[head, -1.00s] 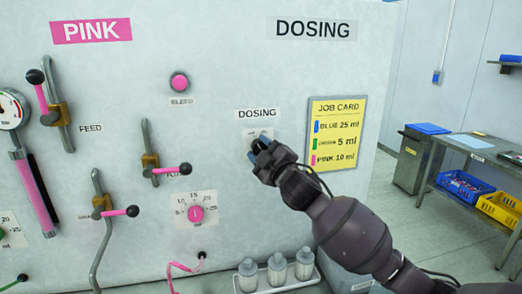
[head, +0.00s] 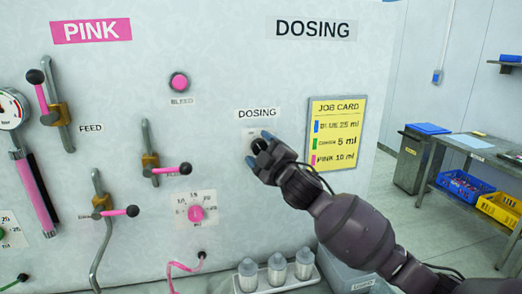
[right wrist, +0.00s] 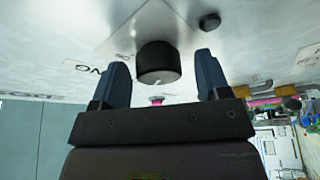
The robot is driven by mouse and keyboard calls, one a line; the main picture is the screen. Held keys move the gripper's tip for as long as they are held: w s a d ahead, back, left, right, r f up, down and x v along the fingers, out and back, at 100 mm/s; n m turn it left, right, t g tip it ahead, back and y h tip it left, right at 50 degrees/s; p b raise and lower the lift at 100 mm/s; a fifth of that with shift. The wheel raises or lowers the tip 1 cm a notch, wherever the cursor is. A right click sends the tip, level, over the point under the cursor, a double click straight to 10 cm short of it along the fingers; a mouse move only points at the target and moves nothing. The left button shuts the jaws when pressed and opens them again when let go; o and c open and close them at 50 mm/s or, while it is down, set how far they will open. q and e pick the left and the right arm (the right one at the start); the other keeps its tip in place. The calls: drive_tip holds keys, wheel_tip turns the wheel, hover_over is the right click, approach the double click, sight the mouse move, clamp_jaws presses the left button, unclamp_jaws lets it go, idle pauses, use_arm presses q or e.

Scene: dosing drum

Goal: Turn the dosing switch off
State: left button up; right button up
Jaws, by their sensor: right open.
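The dosing switch is a round black knob (right wrist: 155,63) with a white mark on its face, on a light plate (head: 249,136) under the small DOSING label (head: 257,114). My right gripper (head: 259,147) is at the switch, its blue-grey fingers spread and largely covering the knob in the head view. In the right wrist view, the open fingers (right wrist: 160,62) stand on either side of the knob, with a gap visible on each side. The plate's lettering is too small or hidden to read, so I cannot tell the switch setting. My left gripper is not in view.
The yellow job card (head: 337,134) hangs right of the switch. Pink-handled levers (head: 170,169) and a pink dial (head: 196,213) are to the left. Bottles in a white tray (head: 277,270) stand below. A work table (head: 482,148) stands farther right.

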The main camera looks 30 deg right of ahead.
drive_tip(key=shift+s, duration=0.1)
use_arm(q)
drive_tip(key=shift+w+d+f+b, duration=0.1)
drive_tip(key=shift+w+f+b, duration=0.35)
drive_tip(key=shift+b, duration=0.6)
use_arm(e)
drive_tip(key=a+v, duration=0.1)
drive_tip(key=v, duration=0.9)
drive_tip(key=shift+s+d, duration=0.35)
drive_tip(key=shift+d, duration=0.15)
drive_tip(key=shift+f, duration=0.1)
